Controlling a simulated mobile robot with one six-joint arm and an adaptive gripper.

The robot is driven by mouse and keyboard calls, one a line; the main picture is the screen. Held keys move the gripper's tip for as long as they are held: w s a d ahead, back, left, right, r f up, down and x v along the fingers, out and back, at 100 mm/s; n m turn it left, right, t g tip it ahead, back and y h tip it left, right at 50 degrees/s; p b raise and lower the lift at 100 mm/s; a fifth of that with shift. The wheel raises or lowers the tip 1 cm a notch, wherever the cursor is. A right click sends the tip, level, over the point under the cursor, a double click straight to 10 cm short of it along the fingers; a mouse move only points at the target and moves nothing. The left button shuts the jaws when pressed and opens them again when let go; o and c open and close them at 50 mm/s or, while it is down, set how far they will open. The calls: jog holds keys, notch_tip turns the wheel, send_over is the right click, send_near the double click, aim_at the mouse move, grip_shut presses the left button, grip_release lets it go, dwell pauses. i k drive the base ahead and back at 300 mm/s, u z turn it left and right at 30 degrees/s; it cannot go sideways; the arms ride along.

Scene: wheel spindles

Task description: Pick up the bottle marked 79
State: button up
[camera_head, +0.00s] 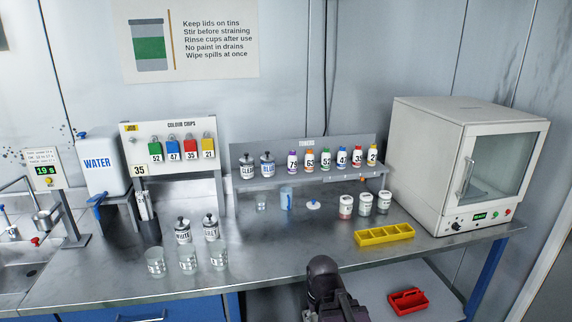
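The bottle marked 79 (292,162) is a small white bottle with a purple cap. It stands upright on the grey TONERS shelf (262,183), first in the row of small bottles, just right of the BLUE tin (268,166). The bottle marked 63 (309,161), with an orange cap, stands close on its right. My dark gripper (338,296) is at the bottom centre, in front of the bench and well away from the bottle. Its fingertips cannot be made out, so I cannot tell its opening. Nothing is seen held in it.
More toner bottles fill the shelf rightward. Below stand a blue-filled cup (287,199) and several white jars (346,206). A yellow tray (384,234) lies at the bench front, with an oven (462,165) at right. Bench space in front of the shelf is partly clear.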

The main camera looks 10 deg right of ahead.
aim_at(292, 160)
jog(key=z, duration=0.1)
jog(key=i, duration=0.95)
jog(key=u, duration=0.8)
jog(key=k, duration=0.1)
jog(key=z, duration=2.85)
